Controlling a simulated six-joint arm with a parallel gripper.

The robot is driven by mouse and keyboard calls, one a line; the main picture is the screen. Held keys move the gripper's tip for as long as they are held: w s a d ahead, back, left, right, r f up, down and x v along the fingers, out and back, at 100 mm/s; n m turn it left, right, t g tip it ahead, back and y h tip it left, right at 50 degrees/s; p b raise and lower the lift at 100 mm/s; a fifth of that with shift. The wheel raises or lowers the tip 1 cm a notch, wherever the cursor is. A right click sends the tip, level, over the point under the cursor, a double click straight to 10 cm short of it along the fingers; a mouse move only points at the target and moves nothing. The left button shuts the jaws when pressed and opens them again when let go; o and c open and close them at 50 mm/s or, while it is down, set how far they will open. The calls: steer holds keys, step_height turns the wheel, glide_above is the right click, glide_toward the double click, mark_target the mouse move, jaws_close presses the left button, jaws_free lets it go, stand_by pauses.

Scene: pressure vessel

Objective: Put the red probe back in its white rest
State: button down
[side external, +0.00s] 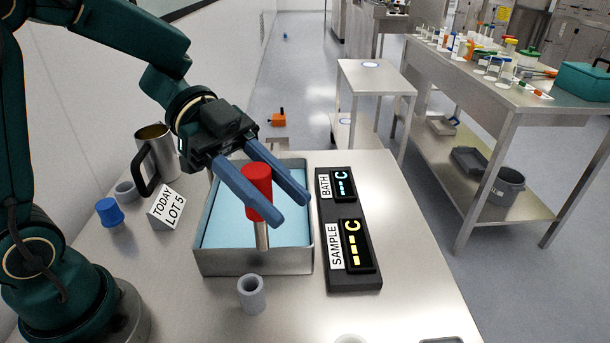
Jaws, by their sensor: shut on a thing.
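The red probe (258,185) has a thick red handle and a thin metal shaft below it. It hangs nearly upright between the blue fingers of my gripper (289,209), which is shut on the handle. The shaft's lower end shows against the front wall of the metal bath; I cannot tell its exact height. A short, light grey-white hollow cup (251,293), which looks like the rest, stands on the table in front of the bath, open side up and empty.
The square metal bath (212,262) holds pale blue liquid. To its right lies a black panel with BATH (341,184) and SAMPLE (353,245) displays. At left are a steel jug (158,150), a blue stopper (109,212) and a "TODAY LOT 5" card (168,207). The front right table is mostly clear.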

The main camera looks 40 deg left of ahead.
steer(key=w+d, duration=0.4)
steer(key=d, duration=0.1)
steer(key=s+d+f+m+g, duration=0.1)
steer(key=s+d+f, duration=0.3)
steer(key=d+f, duration=0.6)
steer(key=shift+s+d+f, duration=0.15)
steer(key=shift+s+d, duration=0.15)
steer(key=shift+s, duration=0.1)
steer(key=shift+f, duration=0.2)
steer(key=shift+c, duration=2.4)
jaws_free()
